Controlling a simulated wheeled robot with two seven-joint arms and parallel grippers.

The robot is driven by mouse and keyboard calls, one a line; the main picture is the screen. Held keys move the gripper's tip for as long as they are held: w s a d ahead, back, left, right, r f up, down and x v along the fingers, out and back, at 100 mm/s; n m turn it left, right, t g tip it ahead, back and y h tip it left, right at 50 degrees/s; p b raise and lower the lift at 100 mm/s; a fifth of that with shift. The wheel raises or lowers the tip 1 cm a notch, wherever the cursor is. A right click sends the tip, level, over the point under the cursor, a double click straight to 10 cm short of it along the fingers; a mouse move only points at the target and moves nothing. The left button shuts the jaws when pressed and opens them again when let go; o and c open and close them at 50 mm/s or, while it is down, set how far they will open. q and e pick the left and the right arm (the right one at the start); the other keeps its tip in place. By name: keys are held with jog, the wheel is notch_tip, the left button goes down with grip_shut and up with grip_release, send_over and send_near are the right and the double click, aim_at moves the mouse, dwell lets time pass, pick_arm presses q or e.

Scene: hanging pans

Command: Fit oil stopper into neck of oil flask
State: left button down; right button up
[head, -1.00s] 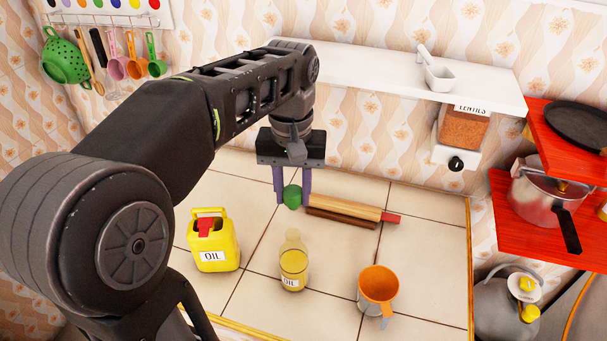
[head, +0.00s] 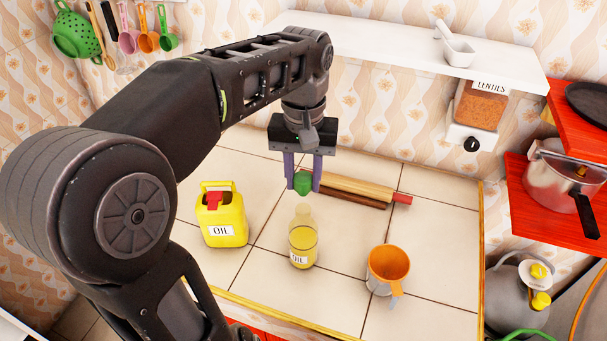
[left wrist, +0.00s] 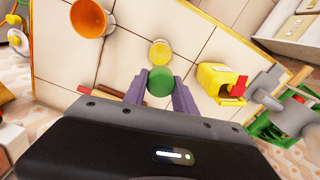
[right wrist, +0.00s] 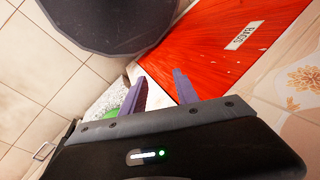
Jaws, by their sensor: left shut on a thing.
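The green oil stopper (head: 303,184) is gripped between the purple fingers of my left gripper (head: 303,188). It also shows in the left wrist view (left wrist: 159,82). The oil flask (head: 303,246), clear with yellow oil and an OIL label, stands upright on the tiled counter. In the head view the stopper appears just above the flask's neck, with a small gap. In the left wrist view the flask (left wrist: 160,53) lies beyond the stopper, slightly offset from it. My right gripper (right wrist: 158,82) shows only in the right wrist view, with fingers apart and nothing visibly between them.
A yellow oil can (head: 222,218) stands left of the flask and an orange mug (head: 387,268) to the right. A rolling pin (head: 355,188) lies behind. A white shelf (head: 390,40) is above the back.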

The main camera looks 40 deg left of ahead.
pick_arm(q)
jog(key=shift+f+b, duration=0.45)
jog(key=shift+f, duration=0.35)
dwell(1.1)
jog(key=shift+f+b, duration=1.65)
jog(key=shift+f, duration=0.65)
dwell(0.5)
dwell(0.4)
jog(key=c, duration=0.9)
grip_release()
